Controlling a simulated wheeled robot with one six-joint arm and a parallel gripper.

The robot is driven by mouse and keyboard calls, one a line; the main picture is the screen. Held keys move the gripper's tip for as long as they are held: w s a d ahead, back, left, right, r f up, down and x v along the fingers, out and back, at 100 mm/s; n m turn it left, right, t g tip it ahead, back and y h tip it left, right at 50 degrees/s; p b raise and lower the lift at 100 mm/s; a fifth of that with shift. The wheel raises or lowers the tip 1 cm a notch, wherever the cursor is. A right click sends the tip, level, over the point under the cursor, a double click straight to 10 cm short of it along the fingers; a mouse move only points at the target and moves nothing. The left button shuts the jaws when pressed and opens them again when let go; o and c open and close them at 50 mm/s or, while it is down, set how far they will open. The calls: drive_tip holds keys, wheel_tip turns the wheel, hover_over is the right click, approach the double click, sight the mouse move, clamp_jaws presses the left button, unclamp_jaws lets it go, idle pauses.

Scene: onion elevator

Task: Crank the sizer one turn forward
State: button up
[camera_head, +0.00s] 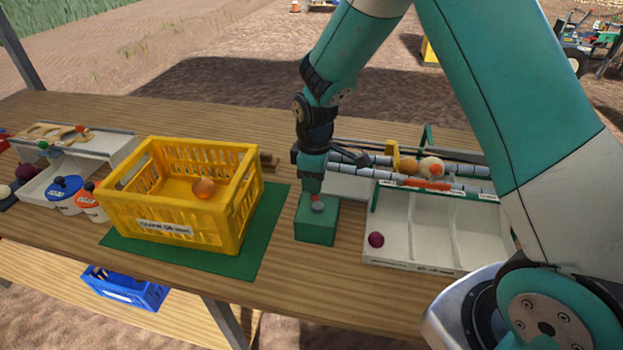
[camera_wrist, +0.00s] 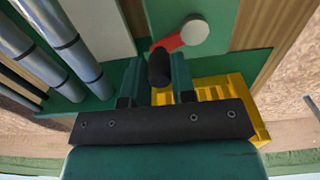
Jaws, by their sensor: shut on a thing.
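The sizer (camera_head: 372,160) has long grey rollers, also in the wrist view (camera_wrist: 62,45). My gripper (camera_wrist: 157,80) is shut on the knob, one finger on each side. In the head view my gripper (camera_head: 313,185) points down above the green block (camera_head: 316,227), and hides most of the crank.
A white divided tray (camera_head: 484,232) at the right holds a purple onion (camera_head: 376,240).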

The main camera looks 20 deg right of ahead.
drive_tip(key=shift+s+d+f, duration=0.1)
drive_tip(key=shift+s+d, duration=0.3)
drive_tip(key=shift+d, duration=0.05)
